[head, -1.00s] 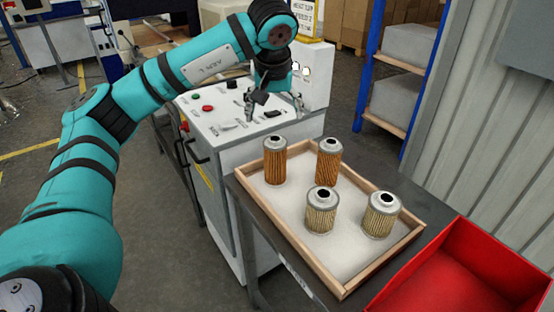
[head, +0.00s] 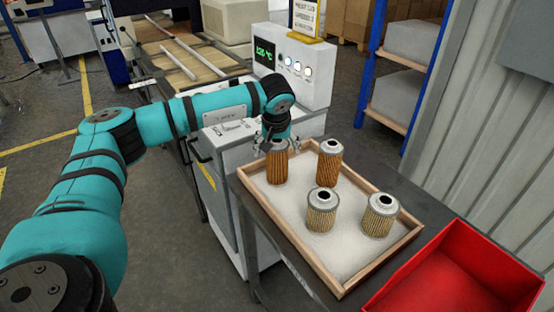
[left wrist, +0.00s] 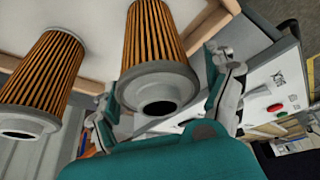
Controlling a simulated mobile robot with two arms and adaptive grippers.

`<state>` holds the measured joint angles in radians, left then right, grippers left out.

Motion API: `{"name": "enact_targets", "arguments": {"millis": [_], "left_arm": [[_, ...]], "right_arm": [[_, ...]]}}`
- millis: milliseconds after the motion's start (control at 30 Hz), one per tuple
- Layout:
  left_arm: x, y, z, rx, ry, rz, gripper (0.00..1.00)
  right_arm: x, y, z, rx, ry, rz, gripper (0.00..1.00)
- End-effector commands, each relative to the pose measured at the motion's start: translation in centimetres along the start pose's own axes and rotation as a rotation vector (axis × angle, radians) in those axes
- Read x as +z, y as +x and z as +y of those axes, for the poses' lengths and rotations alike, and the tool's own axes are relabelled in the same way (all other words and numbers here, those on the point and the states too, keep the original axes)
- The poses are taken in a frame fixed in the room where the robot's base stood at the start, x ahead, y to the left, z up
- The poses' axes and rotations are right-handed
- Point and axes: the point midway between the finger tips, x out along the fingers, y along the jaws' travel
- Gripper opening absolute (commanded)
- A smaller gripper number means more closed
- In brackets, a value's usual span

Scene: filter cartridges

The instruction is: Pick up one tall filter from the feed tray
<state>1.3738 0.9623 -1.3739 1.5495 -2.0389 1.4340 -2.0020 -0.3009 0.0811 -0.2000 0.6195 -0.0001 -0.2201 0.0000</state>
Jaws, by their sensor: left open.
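The feed tray (head: 358,279) is a shallow wooden-rimmed tray with a white floor. Two tall orange-brown pleated filters with grey caps stand upright at its back: the left tall filter (head: 278,169) and the right tall filter (head: 329,164). Two short, paler filters (head: 321,212) (head: 380,216) stand nearer the front. My left gripper (head: 277,148) is open at the top of the left tall filter. In the left wrist view, that filter (left wrist: 154,40) lies between the spread fingers, its cap near the palm; contact is unclear. The other tall filter (left wrist: 42,78) is to the left.
A red bin (head: 460,275) sits right of the tray. A white machine (head: 292,82) with buttons and a display stands behind the tray. A blue-posted shelf (head: 376,60) and a corrugated wall are at the right.

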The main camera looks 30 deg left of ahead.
Motion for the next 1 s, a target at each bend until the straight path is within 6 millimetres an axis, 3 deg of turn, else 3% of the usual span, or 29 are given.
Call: {"name": "enact_targets", "arguments": {"millis": [267, 733, 1000], "left_arm": [[0.01, 0.58, 0.0, 0.001, 0.0, 0.001, 0.86], [0.0, 0.54, -0.02, 0.0, 0.0, 0.0, 0.27], [-0.02, 0.51, -0.01, 0.001, 0.0, 0.001, 0.27]], "right_arm": [[-0.11, -0.06, 0.11, 0.001, 0.0, 0.002, 0.4], [-0.15, -0.06, 0.09, 0.001, 0.001, 0.002, 0.4], [-0.17, -0.07, 0.07, 0.001, 0.0, 0.002, 0.4]]}}
